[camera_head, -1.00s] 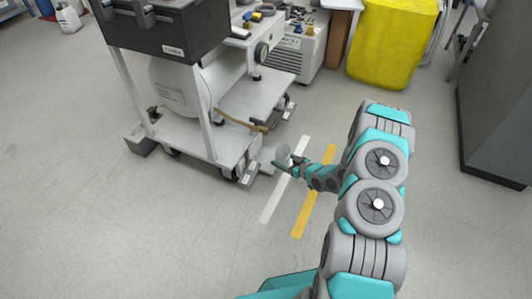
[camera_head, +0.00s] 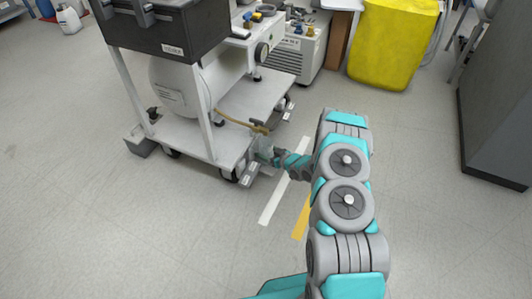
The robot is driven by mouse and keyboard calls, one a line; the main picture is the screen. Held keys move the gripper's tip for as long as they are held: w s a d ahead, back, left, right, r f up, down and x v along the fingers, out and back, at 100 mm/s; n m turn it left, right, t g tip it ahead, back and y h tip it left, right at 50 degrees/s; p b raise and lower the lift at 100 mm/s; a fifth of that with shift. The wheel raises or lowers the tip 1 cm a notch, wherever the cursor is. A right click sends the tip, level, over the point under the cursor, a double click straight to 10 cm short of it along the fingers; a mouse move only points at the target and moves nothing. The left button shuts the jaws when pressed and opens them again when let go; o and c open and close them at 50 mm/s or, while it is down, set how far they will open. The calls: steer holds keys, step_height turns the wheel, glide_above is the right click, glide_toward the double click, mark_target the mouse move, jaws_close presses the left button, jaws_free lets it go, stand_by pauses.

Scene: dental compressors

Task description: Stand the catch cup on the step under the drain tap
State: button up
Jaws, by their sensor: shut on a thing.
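My gripper (camera_head: 276,158) is shut on the small, translucent catch cup (camera_head: 265,148), which looks upright at the near right corner of the cart. The brass drain tap (camera_head: 260,128) is at the end of a tan hose, just above the cup in the picture. A low grey step (camera_head: 249,175) juts from the cart's near corner, below and left of the cup. The cup and fingers are small here, and I cannot tell whether the cup touches the step or is directly under the tap.
The white wheeled cart (camera_head: 188,138) carries a white tank (camera_head: 180,90) and a black case (camera_head: 165,28). A yellow bin (camera_head: 392,42) and a grey cabinet (camera_head: 495,110) stand behind and right. White floor tape (camera_head: 283,182) runs beside the cart.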

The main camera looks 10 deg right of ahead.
steer(key=shift+f, duration=0.15)
steer(key=o, duration=1.1)
steer(key=shift+c, duration=0.2)
steer(key=shift+r, duration=0.2)
